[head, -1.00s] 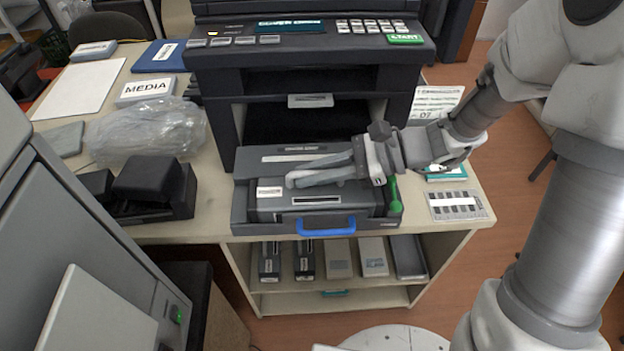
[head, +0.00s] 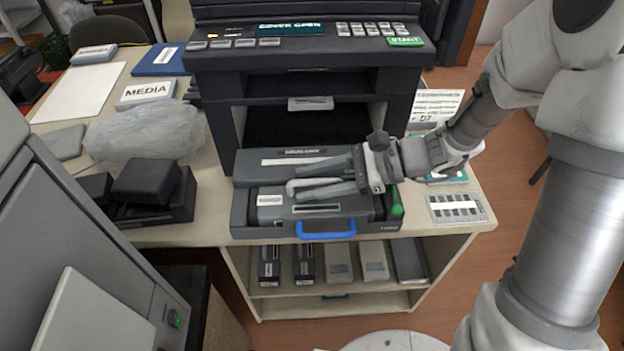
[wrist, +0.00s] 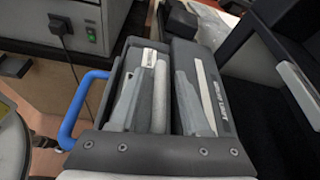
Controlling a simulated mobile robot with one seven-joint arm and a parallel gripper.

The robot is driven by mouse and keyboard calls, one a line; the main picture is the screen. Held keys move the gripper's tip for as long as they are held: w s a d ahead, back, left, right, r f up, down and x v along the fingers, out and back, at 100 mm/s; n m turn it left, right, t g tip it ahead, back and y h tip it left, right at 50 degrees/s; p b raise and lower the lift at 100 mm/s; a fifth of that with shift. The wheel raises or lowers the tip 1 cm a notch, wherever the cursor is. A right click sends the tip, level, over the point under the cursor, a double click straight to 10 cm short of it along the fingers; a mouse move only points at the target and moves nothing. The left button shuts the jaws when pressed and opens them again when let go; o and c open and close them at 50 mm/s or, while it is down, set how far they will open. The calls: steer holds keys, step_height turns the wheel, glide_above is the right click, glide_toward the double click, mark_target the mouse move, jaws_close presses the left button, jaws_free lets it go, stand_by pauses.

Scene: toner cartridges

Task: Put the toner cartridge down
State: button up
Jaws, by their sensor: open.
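The dark grey toner cartridge (head: 272,213), with a white label at its left end, lies in the pulled-out printer tray with the blue handle (head: 326,234). My gripper (head: 294,179) is open over the cartridge, its fingers pointing left along it. In the wrist view, my gripper (wrist: 158,78) has one long finger on each side of a lighter strip of the cartridge (wrist: 159,97). The fingers hide part of the cartridge's top. I cannot tell whether they touch it.
The printer (head: 310,65) stands behind with its front bay open. A green knob (head: 396,203) is at the tray's right end. A clear plastic bag (head: 150,140) and black box (head: 150,185) lie to the left. Several boxes stand on the shelf below (head: 290,290).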

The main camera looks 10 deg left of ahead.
steer(key=p+v, duration=0.2)
steer(key=v, duration=1)
steer(key=shift+r, duration=0.1)
steer(key=shift+s+r+n+h, duration=0.25)
steer(key=shift+s+n+h, duration=0.05)
steer(key=shift+s+n, duration=0.1)
steer(key=s+d+r+n+t+h, duration=0.7)
steer(key=s+d+r+n+h, duration=0.2)
steer(key=n+h, duration=0.3)
steer(key=shift+s+d+n+t+h, duration=0.35)
steer(key=shift+d+n, duration=0.25)
steer(key=shift+d, duration=0.2)
step_height(320, 180, up, 9)
steer(key=p, duration=0.9)
steer(key=shift+f, duration=0.1)
